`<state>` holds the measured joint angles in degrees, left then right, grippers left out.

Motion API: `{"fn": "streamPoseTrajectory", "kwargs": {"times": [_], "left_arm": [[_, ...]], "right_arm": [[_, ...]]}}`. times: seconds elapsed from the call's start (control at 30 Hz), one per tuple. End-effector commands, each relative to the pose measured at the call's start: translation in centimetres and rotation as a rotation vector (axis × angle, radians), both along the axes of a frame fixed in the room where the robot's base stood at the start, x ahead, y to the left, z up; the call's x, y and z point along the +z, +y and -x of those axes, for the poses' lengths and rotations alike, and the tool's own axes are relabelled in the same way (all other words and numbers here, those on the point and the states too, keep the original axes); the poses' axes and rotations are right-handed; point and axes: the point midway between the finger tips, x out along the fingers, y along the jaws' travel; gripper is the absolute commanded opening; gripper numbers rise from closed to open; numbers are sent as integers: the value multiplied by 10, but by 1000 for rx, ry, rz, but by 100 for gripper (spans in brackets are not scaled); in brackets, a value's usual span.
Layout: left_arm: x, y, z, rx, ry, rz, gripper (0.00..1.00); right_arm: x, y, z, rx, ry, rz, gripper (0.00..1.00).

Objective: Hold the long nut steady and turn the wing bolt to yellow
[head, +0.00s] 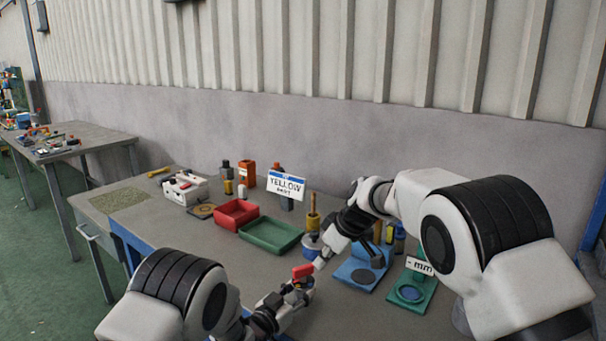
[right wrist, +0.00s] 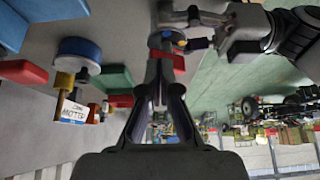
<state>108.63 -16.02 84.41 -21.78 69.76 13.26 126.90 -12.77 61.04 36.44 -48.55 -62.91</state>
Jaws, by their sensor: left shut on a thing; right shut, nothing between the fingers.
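My left gripper (head: 298,290) is low in the middle of the head view, shut on a small dark piece, apparently the long nut (head: 303,285). The red wing bolt (head: 303,271) sits on top of it. In the right wrist view the red wing (right wrist: 179,62) shows beside a round grey-blue part (right wrist: 168,41) with small coloured marks, with my left gripper (right wrist: 195,30) around it. My right gripper (head: 318,264) is shut and empty, its tips close to the wing; contact cannot be told. Which colour the wing points to is too small to tell.
A white sign reading YELLOW (head: 287,185) stands at the back. A red tray (head: 237,214) and green tray (head: 270,235) lie left of my right gripper. A blue fixture (head: 358,275) and green fixture (head: 412,293) stand to the right. Bare tabletop (head: 195,237) shows at left.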

Motion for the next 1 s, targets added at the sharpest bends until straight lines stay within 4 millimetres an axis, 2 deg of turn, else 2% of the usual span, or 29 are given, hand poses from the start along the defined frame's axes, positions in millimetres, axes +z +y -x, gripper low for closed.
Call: {"fn": "streamPoseTrajectory", "kwargs": {"times": [0.23, 0.6, 0.63, 0.7, 1.0], "left_arm": [[0, 0, 0, 0, 0, 0, 0], [0, 0, 0, 0, 0, 0, 0], [0, 0, 0, 0, 0, 0, 49], [0, 0, 0, 0, 0, 0, 71], [0, 1, 0, 0, 0, 0, 71]], "right_arm": [[33, 0, 0, 0, 0, 0, 0], [37, 0, 0, 0, 2, 1, 0], [37, 0, 0, 0, 1, 0, 0], [37, 0, 0, 0, 2, 1, 0], [37, 0, 0, 0, 1, 0, 0]]}}
